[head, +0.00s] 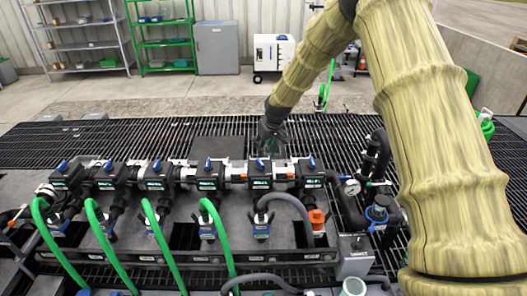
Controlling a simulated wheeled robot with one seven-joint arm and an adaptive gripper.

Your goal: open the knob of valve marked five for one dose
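A row of several black valves with blue knobs runs along the manifold. The number markings are too small to read. The fifth valve from the left (259,183) has a blue knob (260,163) on top. My gripper (270,147) comes down from behind and above that knob, with its fingers close over it; I cannot tell whether they touch. The fingers are small and dark, so their opening is unclear. A knob (208,163) to the left and a knob (311,162) to the right stand clear of the gripper.
Green hoses (162,245) arch in front of the left valves, and a grey hose (290,205) curves before the fifth. A pressure gauge (352,187) and a blue-capped fitting (378,212) stand to the right. Dark grating (100,135) lies behind. My arm covers the right side.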

